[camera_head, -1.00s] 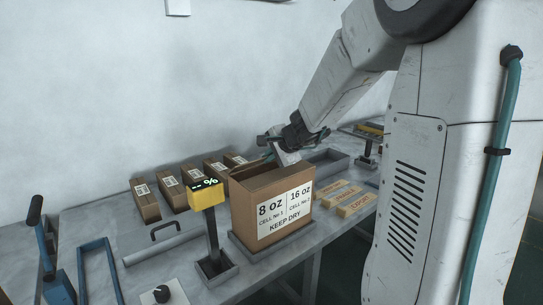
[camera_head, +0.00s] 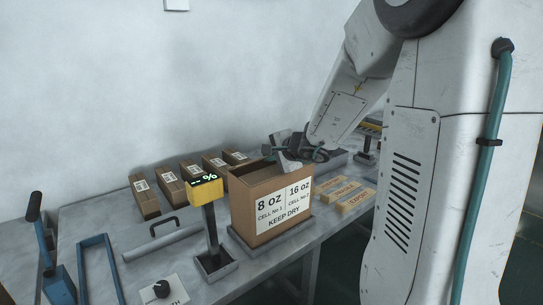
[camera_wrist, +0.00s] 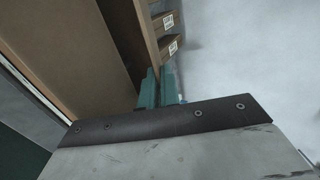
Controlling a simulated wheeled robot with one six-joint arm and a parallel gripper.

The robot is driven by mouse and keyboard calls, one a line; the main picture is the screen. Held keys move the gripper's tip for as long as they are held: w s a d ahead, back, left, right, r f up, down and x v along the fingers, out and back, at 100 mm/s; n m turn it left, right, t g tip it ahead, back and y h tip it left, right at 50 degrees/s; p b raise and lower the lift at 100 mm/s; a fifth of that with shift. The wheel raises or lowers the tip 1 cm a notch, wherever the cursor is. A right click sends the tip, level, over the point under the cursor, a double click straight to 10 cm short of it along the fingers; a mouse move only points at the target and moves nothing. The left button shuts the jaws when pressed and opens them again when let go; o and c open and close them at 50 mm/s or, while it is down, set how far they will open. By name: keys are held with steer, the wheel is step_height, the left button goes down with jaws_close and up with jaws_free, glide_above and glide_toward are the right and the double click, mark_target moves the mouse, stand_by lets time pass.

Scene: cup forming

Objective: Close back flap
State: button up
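The cardboard box (camera_head: 245,208) stands upright in the middle of the bench in the head view, its white label facing front. Its top looks open, with the inside of a wall or flap showing. My gripper (camera_head: 284,163) is at the box's top, toward the back right, and hides part of the rim. In the wrist view, a broad brown panel (camera_wrist: 65,45) fills the left, and a narrower brown strip (camera_wrist: 145,35) runs down to my teal fingertips (camera_wrist: 159,86). The fingers are close together at this strip. Whether they grip it or only touch it is unclear.
A yellow display on a post (camera_head: 203,190) stands just left of the box. Several small cartons (camera_head: 170,185) line the back of the bench. Labelled blocks (camera_head: 355,200) lie to the right. A grey roller with a handle (camera_head: 163,243) lies at left.

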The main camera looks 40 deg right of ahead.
steer(key=o, duration=0.4)
steer(key=shift+c, duration=0.2)
steer(key=shift+v, duration=3.9)
